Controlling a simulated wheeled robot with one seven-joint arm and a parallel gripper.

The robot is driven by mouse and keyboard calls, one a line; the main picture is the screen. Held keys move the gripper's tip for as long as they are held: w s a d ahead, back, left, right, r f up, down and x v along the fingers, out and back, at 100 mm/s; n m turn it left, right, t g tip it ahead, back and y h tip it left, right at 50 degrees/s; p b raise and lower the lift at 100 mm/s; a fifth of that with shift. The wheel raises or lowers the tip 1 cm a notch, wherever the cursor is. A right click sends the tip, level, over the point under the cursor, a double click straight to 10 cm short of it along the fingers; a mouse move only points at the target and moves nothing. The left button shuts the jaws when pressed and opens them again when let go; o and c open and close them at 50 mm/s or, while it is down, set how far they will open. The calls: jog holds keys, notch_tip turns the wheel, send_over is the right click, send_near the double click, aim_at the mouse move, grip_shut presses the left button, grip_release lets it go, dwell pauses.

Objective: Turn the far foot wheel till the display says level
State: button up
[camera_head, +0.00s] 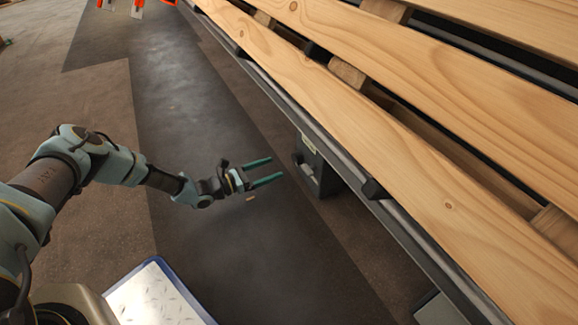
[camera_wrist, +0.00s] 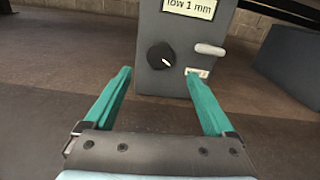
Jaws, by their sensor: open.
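A grey foot box (camera_head: 322,172) stands under the pallet line's near rail. In the wrist view, the grey box (camera_wrist: 187,30) carries a display (camera_wrist: 190,8) reading "low 1 mm", partly cut by the top edge. The wheel also shows in the head view (camera_head: 297,159). My gripper (camera_head: 276,167) is open and empty. Its teal fingers point at the box, with the wheel ahead between them, apart from it. The right fingertip overlaps the box's lower right in the wrist view.
A pale lever (camera_wrist: 210,49) and small label (camera_wrist: 197,73) are right of the wheel. Wooden pallet boards (camera_head: 400,130) lie on the line above. Another grey box (camera_head: 440,309) is at the bottom right. Dark floor (camera_head: 190,110) left of the line is clear.

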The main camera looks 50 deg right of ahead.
aim_at(294, 160)
jog(key=b+x, duration=0.2)
jog(key=x, duration=0.4)
jog(key=shift+f, duration=0.1)
jog(key=shift+s+d, duration=0.25)
jog(key=shift+d, duration=0.4)
jog(key=c, duration=1.4)
